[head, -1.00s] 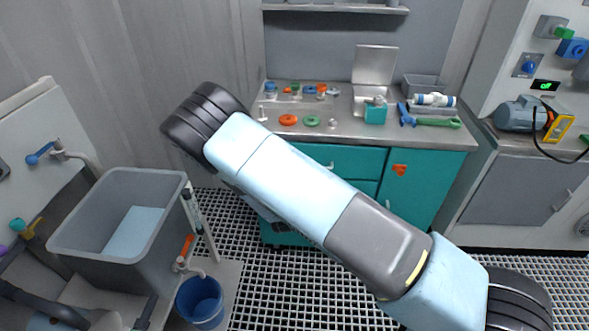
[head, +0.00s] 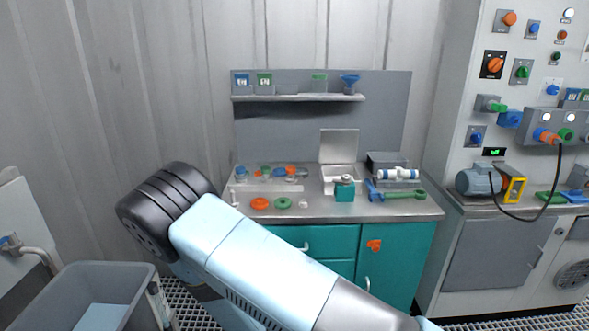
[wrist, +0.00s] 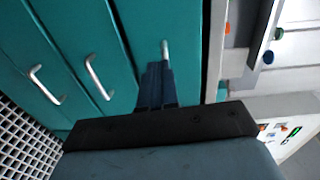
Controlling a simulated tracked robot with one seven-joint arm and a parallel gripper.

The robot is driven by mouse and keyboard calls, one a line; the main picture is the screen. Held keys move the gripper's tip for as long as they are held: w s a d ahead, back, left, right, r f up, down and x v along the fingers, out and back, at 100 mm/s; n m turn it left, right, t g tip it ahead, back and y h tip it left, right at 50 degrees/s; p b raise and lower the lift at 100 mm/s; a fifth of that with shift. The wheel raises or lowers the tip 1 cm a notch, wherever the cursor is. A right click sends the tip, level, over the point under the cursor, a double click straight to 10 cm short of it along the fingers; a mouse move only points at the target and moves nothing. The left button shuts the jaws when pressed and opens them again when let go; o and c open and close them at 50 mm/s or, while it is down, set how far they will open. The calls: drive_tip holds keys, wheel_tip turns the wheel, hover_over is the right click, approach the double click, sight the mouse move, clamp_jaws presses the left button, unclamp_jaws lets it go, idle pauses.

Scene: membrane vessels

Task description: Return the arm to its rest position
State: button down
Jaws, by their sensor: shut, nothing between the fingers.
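My gripper (wrist: 157,68) shows in the wrist view with its two dark fingers together and nothing between them. It points toward the teal cabinet (wrist: 75,25), and its tips appear close to a metal handle (wrist: 165,50); I cannot tell whether they touch. In the head view my arm crosses the lower left, in front of the teal cabinet (head: 392,262), with its bent joint at the left. My gripper is not visible in that view.
The workbench (head: 330,207) holds rings, an open box (head: 341,180) and a green wrench (head: 405,194). A grey tub (head: 125,290) stands at the lower left. A motor (head: 476,180) and cable are at the right, below a wall panel. Grating floor shows beside the cabinet.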

drive_tip(key=w+d+r+n+g+y, duration=0.15)
drive_tip(key=d+r+n+g, duration=0.35)
drive_tip(key=r, duration=0.9)
drive_tip(key=w+d+r+n+g+y, duration=0.1)
drive_tip(key=w+d+r+n+g, duration=0.15)
drive_tip(key=d+r, duration=0.8)
drive_tip(key=s+d+r+n+g, duration=0.1)
drive_tip(key=s+d+r+n, duration=0.1)
drive_tip(key=s+d+r, duration=0.4)
drive_tip(key=s+d+r+n+g, duration=0.2)
drive_tip(key=s+r+n, duration=0.15)
drive_tip(key=r, duration=0.45)
drive_tip(key=s+d+r+n+h, duration=0.1)
drive_tip(key=s+d+r+n, duration=0.1)
drive_tip(key=s+d, duration=0.3)
drive_tip(key=s+d+r+n+g+h, duration=0.1)
drive_tip(key=s+d, duration=0.4)
drive_tip(key=s, duration=0.8)
drive_tip(key=shift+s+d+r+n+h, duration=0.2)
drive_tip(key=shift+d+r+n+h, duration=0.2)
drive_tip(key=shift+r+n, duration=0.4)
